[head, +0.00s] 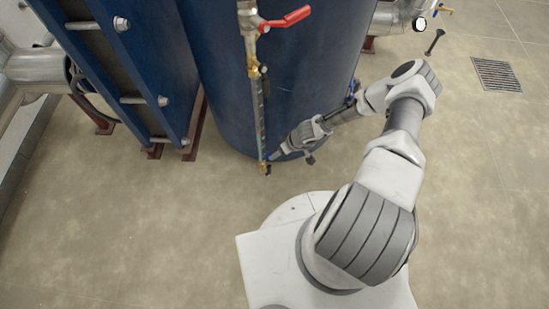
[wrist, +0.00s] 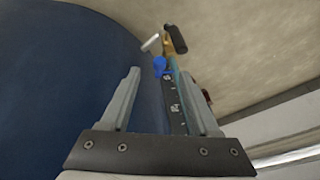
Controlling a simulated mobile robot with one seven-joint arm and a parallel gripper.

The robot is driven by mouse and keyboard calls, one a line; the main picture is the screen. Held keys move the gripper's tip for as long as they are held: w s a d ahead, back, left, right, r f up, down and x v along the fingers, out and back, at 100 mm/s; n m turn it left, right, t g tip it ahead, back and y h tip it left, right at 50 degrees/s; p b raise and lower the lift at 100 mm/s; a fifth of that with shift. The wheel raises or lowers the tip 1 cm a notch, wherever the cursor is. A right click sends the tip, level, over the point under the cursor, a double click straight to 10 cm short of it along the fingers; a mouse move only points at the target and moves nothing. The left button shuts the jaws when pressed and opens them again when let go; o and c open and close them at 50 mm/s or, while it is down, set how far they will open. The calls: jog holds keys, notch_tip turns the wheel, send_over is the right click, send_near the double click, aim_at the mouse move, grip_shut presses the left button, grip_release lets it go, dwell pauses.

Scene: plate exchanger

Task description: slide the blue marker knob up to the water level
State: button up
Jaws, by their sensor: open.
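The blue marker knob (wrist: 160,66) shows in the wrist view, on the narrow gauge strip (wrist: 173,105) with pale markings. My gripper (wrist: 158,73) is open, with one grey finger on each side of the strip. The knob lies between the finger lines, close to the fingertips; I cannot tell whether either finger touches it. In the head view the upright gauge (head: 261,110) stands in front of the blue tank, and my gripper (head: 271,157) is beside its lower end. The knob is too small to make out there. I cannot make out the water level.
The blue tank (head: 215,70) stands right behind the gauge. A red-handled valve (head: 285,19) is above the gauge. A black-handled valve (wrist: 175,39) lies beyond the knob. The blue plate frame (head: 125,60) is at left. Open floor (head: 130,230) lies in front.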

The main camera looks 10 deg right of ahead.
jog(key=b+x, duration=0.1)
jog(key=x, duration=0.4)
grip_shut()
dwell(0.3)
